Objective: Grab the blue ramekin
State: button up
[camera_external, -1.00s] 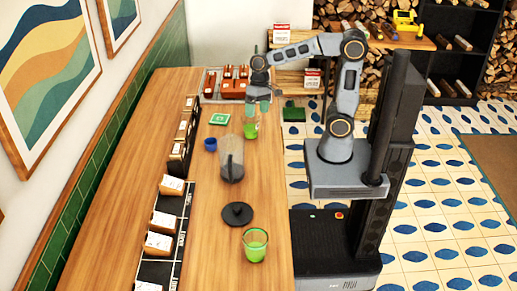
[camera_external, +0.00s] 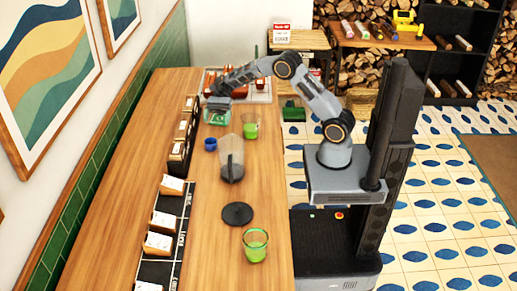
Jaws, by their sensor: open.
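The blue ramekin (camera_external: 210,144) is a small dark blue cup on the wooden counter, left of the grey pitcher. My gripper (camera_external: 217,118) is open and points down over the green-and-white card, above and slightly beyond the ramekin in the picture. A gap shows between the gripper and the ramekin. Nothing shows between the fingers, though they are small here and partly blend with the card behind them.
A grey pitcher (camera_external: 231,160) stands close to the ramekin, with a green glass (camera_external: 250,128) behind it. A black round lid (camera_external: 237,214) and another green glass (camera_external: 255,246) are nearer. Boxes (camera_external: 180,148) line the left side. A tray (camera_external: 258,92) lies at the back.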

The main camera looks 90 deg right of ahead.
send_near(209, 147)
jog(key=shift+s+a+f, duration=0.1)
jog(key=shift+a+f, duration=0.1)
jog(key=shift+a, duration=0.3)
jog(key=shift+s+a+f, duration=0.1)
jog(key=shift+a+f, duration=0.05)
jog(key=shift+a, duration=0.4)
jog(key=shift+w+p+x, duration=0.1)
jog(key=shift+p+x, duration=0.2)
jog(key=shift+x, duration=1)
jog(key=shift+w+p+x, duration=0.15)
jog(key=shift+p+x, duration=0.15)
jog(key=shift+x, duration=1)
jog(key=shift+d+f, duration=0.15)
jog(key=c, duration=1)
